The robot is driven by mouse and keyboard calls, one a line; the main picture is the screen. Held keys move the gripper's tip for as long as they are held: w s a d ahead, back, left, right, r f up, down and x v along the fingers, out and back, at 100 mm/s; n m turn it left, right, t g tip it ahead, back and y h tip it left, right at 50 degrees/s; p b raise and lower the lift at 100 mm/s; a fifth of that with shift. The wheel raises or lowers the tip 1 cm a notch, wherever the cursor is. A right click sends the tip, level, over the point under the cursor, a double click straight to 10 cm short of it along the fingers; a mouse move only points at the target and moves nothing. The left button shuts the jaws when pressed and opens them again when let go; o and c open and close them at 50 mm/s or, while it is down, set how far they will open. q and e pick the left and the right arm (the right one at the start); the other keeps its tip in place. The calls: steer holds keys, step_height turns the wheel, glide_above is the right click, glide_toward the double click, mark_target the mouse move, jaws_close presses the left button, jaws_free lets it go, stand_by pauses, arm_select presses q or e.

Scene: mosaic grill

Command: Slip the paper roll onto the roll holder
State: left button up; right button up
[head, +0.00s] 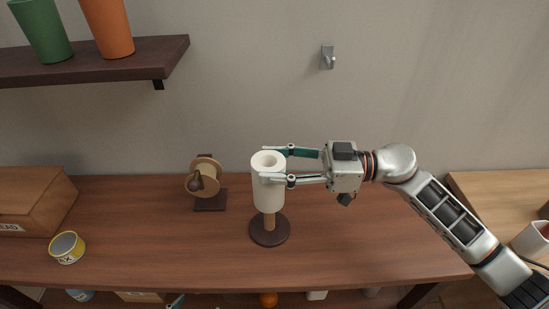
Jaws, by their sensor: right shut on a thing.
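The white paper roll (268,192) is upright over the roll holder (269,230), which has a dark round base and a light wooden post. The lower post shows below the roll, and the roll's bottom is above the base. The post's top is hidden, and no post tip shows clearly in the roll's top hole. My right gripper (268,164) comes in from the right and is shut on the roll, with one finger behind it and one in front.
A wooden wheel on a dark stand (203,178) is left of the holder. A yellow can (67,247) and a brown bread box (36,200) are farther left. A wall shelf (150,55) bears green and orange cups. A hook (328,57) is on the wall. The table right of the holder is clear.

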steer(key=shift+f+b, duration=0.65)
steer(key=shift+f, duration=2.05)
steer(key=o, duration=1.3)
steer(key=d, duration=1.2)
steer(key=shift+s, duration=0.4)
